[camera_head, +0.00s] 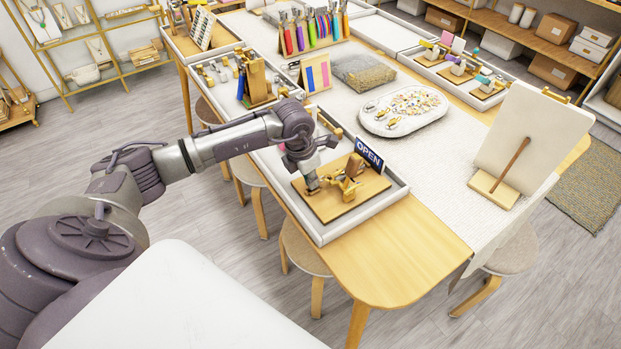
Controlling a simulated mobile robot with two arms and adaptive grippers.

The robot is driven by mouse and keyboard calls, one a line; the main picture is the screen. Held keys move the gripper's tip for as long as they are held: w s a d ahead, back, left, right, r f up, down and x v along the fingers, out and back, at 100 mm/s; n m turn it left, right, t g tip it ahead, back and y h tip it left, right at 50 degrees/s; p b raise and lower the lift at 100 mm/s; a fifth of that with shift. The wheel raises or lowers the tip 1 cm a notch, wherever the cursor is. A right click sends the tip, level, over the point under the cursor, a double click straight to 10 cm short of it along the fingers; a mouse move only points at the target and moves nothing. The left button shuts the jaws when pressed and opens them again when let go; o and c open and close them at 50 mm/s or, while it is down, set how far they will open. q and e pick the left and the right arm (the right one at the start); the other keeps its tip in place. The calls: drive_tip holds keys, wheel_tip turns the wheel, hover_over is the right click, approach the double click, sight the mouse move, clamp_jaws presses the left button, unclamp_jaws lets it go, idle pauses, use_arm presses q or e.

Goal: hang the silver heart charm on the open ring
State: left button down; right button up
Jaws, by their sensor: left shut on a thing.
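My left gripper (311,184) points down over the left part of a small wooden board (342,208). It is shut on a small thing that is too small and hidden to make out. A brass-coloured stand or clamp (350,182) is on the board, just right of the gripper. I cannot tell the open ring or the silver heart charm apart at this size. My right gripper is not in view.
The board lies in a white-rimmed tray (322,236) at the table's near side. A blue OPEN sign (369,152) stands behind it. An oval white tray (381,128) of charms is farther back. A cream board on a stand (532,133) is at right. Stools (303,248) flank the table.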

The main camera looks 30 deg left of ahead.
use_arm(q)
drive_tip(key=shift+f+b, duration=0.45)
drive_tip(key=shift+b, duration=0.15)
idle(0.8)
drive_tip(key=c, duration=1.2)
unclamp_jaws()
drive_tip(key=shift+r, duration=0.1)
drive_tip(key=shift+p+v, duration=2.05)
drive_tip(key=shift+v, duration=0.85)
